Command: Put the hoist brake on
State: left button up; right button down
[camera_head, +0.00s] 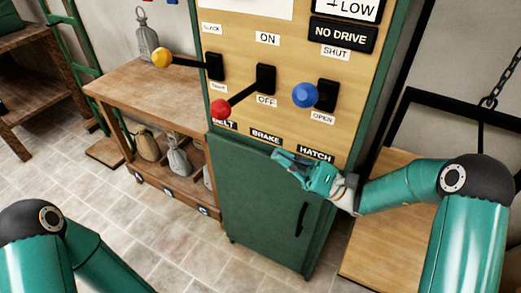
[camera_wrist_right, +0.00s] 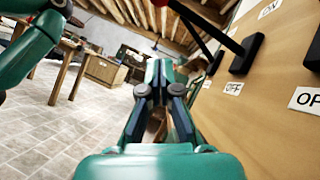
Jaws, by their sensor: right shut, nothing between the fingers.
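The brake lever ends in a red knob (camera_head: 220,108) and comes out of a black block (camera_head: 265,78) between the ON and OFF labels. In the head view it slants down and left, past the OFF side. Its rod also crosses the top of the wrist view (camera_wrist_right: 200,24), with the knob cut by the upper edge. The BRAKE label (camera_head: 265,137) is below. My right gripper (camera_head: 281,157) is shut and empty, in front of the panel's lower edge near the HATCH label, below and right of the red knob and apart from it. My left gripper is out of view.
The belt lever's yellow knob (camera_head: 161,57) sticks out left of the brake lever. The hatch lever's blue knob (camera_head: 305,95) is close on its right, above my right gripper. A green cabinet (camera_head: 255,215) stands below the panel (camera_head: 240,40). A wooden bench (camera_head: 145,92) stands left.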

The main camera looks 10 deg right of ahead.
aim_at(244, 94)
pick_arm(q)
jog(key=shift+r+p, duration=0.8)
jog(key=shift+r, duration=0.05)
pick_arm(e)
jog(key=s+r+x, duration=0.1)
jog(key=s+x, duration=0.1)
jog(key=x, duration=1)
jog(key=shift+d+r, duration=0.2)
jog(key=shift+r, duration=0.3)
